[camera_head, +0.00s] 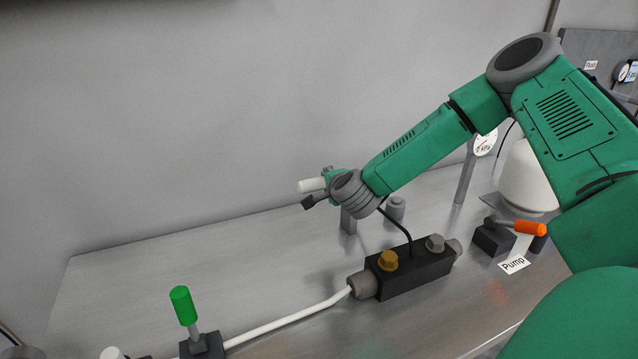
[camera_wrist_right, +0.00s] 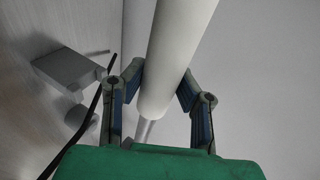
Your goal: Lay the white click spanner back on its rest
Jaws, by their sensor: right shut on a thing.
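The white click spanner (camera_head: 312,185) shows in the head view as a short white handle end sticking out to the left of my right gripper (camera_head: 322,190). In the right wrist view the thick white handle of the spanner (camera_wrist_right: 177,50) lies between the two fingers of my right gripper (camera_wrist_right: 162,95), with a thinner grey shaft below it. The gripper is shut on the handle, above the bench. A grey upright block (camera_head: 348,221) stands below and right of the gripper; it may be the rest, but I cannot tell. My left gripper is out of view.
On the steel bench (camera_head: 180,270) a black block (camera_head: 415,273) carries a brass hex fitting (camera_head: 387,261) and a white tube (camera_head: 290,317). A grey knob (camera_head: 395,208), a gauge (camera_head: 485,144), an orange-handled pump valve (camera_head: 515,228) and a green-handled lever (camera_head: 183,306) stand around. The bench's back left is clear.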

